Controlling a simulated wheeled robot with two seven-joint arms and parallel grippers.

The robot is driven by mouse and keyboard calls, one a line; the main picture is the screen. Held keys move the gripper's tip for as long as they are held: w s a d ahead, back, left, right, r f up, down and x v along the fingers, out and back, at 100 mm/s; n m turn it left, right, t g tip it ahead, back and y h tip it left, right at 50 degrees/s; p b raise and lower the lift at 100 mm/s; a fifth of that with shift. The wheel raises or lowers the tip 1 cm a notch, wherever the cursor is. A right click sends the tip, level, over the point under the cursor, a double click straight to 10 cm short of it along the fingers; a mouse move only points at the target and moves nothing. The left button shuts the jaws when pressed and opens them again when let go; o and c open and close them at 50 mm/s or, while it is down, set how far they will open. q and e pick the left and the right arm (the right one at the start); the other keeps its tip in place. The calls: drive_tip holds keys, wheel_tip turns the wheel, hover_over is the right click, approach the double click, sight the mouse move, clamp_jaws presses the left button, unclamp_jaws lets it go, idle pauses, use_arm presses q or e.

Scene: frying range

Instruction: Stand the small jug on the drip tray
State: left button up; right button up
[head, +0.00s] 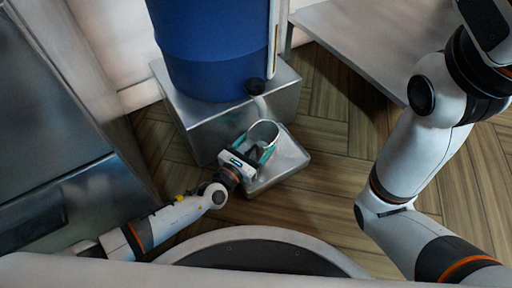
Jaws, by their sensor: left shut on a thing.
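The small jug (267,131) is pale with an open round mouth, in the middle of the head view. My left gripper (254,150) is shut on it, its teal fingers on either side. The fingers hide part of the jug's body. The metal drip tray (292,163) lies below and around the jug in the picture, in front of the metal stand. I cannot tell whether the jug's base touches the tray. My right arm is at the right; its gripper is out of view.
A blue barrel (208,45) stands on a metal stand (205,118) behind the tray. Its dark tap (256,87) juts out just above the jug in the picture. A grey cabinet (50,140) is at the left, a metal table (370,35) at the upper right. Wooden floor (325,180) is clear right of the tray.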

use_arm(q)
drive_tip(key=o, duration=1.1)
drive_tip(key=shift+o, duration=0.2)
drive_tip(key=shift+s+a+r, duration=0.1)
drive_tip(key=shift+s+a, duration=0.1)
drive_tip(key=shift+s, duration=0.1)
drive_tip(key=v, duration=1.1)
drive_tip(key=shift+s, duration=0.15)
